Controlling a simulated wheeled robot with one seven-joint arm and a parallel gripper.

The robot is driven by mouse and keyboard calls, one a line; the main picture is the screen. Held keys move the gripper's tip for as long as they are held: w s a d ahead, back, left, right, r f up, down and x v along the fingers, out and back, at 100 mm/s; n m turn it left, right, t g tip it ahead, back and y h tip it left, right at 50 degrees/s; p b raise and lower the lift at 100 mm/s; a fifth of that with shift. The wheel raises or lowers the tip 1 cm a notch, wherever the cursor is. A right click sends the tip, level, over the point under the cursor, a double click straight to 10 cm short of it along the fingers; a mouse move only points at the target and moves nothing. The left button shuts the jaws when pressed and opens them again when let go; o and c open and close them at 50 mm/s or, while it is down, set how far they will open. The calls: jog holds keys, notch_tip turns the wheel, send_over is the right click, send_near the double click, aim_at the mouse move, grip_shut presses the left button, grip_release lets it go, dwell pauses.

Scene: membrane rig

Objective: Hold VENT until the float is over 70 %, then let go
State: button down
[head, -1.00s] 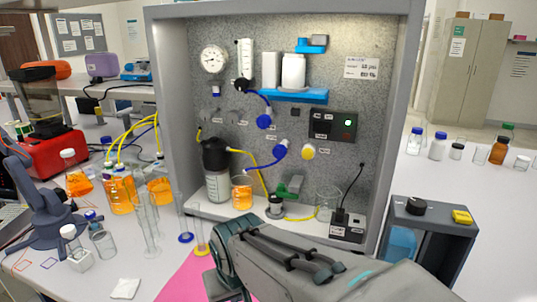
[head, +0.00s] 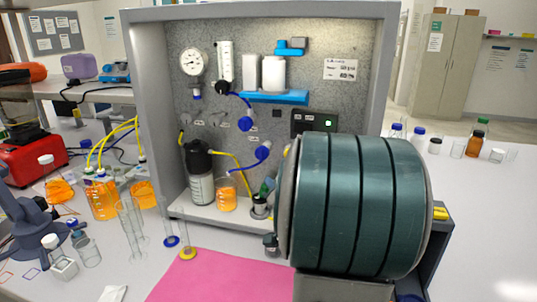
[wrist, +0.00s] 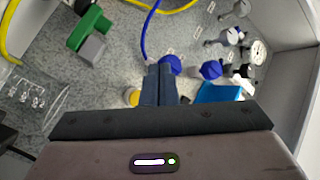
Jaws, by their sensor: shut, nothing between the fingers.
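The rig panel (head: 285,40) stands upright in a grey frame. A clear upright tube with a scale (head: 225,62), which looks like the float meter, is beside the round gauge (head: 193,62); its float reading is too small to tell. A yellow round button (wrist: 132,97) shows in the wrist view, partly beside my fingers. The panel labels are too small to read, so I cannot tell which control is VENT. My gripper (wrist: 159,70) is shut and empty, pointing at the panel near a blue knob (wrist: 170,64); contact cannot be told. My arm hides it in the head view.
Blue knobs (head: 246,123) and hoses cross the panel. A dark box (head: 313,122) has a lit green lamp. A dark bottle (head: 200,172) and an orange beaker (head: 227,195) stand on the rig's ledge. Glass cylinders (head: 130,225) stand at left.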

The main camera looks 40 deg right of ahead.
jog(key=s+r+t, duration=0.1)
jog(key=s+d+r+m+t+y, duration=0.1)
jog(key=shift+s+d+r+t, duration=0.25)
jog(key=shift+s+d+t, duration=0.05)
jog(key=shift+s, duration=0.1)
jog(key=w+d, duration=0.5)
jog(key=d, duration=0.1)
jog(key=shift+w+d, duration=0.35)
dwell(2.1)
jog(key=shift+w+d, duration=0.3)
jog(key=shift+d, duration=0.05)
jog(key=shift+w+d, duration=0.3)
jog(key=shift+d, duration=0.1)
dwell(3.6)
